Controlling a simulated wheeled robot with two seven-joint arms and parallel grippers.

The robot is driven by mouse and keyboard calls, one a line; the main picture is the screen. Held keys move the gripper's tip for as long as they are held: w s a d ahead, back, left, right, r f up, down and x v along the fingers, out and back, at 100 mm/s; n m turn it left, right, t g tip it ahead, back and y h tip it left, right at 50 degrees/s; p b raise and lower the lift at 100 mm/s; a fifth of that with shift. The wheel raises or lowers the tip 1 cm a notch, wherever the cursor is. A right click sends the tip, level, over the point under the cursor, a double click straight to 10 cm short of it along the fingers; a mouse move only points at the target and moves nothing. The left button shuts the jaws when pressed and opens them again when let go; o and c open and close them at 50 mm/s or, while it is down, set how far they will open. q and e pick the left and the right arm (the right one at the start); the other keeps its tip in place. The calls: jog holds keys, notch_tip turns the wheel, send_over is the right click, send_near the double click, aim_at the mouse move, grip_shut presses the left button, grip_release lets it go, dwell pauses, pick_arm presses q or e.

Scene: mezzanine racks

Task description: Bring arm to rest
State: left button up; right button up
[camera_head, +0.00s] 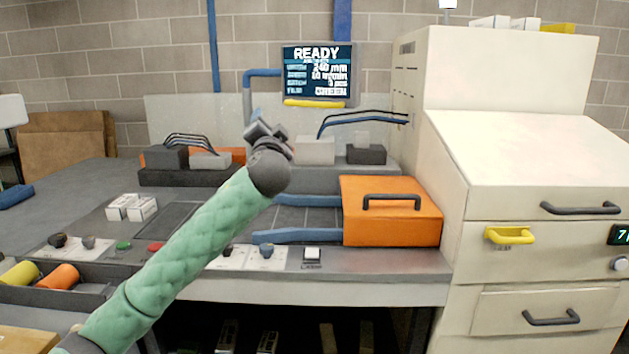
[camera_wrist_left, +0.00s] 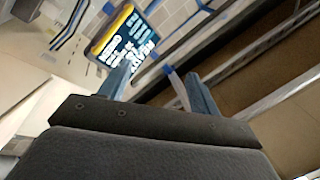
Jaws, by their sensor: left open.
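My left arm, in a green quilted sleeve, comes in from the lower left of the head view and reaches up over the bench. My left gripper (camera_head: 262,124) is at its end, in front of the back panel and below the screen. In the left wrist view the gripper (camera_wrist_left: 156,88) has its two blue-grey fingers spread apart with nothing between them. The lit screen (camera_head: 317,72) reads READY and also shows in the wrist view (camera_wrist_left: 124,36). My right gripper is in neither view.
An orange box with a handle (camera_head: 391,222) sits on the bench right of my arm. A large cream machine (camera_head: 533,150) stands at the right. Small white boxes (camera_head: 132,207) lie left of my arm. A tray (camera_head: 99,271) holds yellow and orange rolls at the lower left.

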pick_arm(q)
jog(key=s+f+n+g+h+p, duration=0.1)
jog(key=s+f+g, duration=0.3)
jog(key=s+f, duration=0.5)
jog(key=s+a+f+n+g+h+p, duration=0.1)
jog(key=s+f+g+h, duration=0.3)
jog(key=f, duration=0.9)
jog(key=s+f+n+g+y+p, duration=0.1)
jog(key=s+f+g, duration=0.2)
jog(key=s+f, duration=0.7)
jog(key=s+a+f+n+g+p, duration=0.2)
jog(key=s+f+g, duration=0.5)
jog(key=s+f, duration=2.2)
jog(key=s+n, duration=0.1)
jog(key=s, duration=0.3)
jog(key=shift+f+g, duration=0.25)
jog(key=shift+g, duration=0.15)
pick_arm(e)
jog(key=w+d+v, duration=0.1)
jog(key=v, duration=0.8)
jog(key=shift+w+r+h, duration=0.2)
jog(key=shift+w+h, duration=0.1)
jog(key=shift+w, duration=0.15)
pick_arm(q)
jog(key=shift+a, duration=0.1)
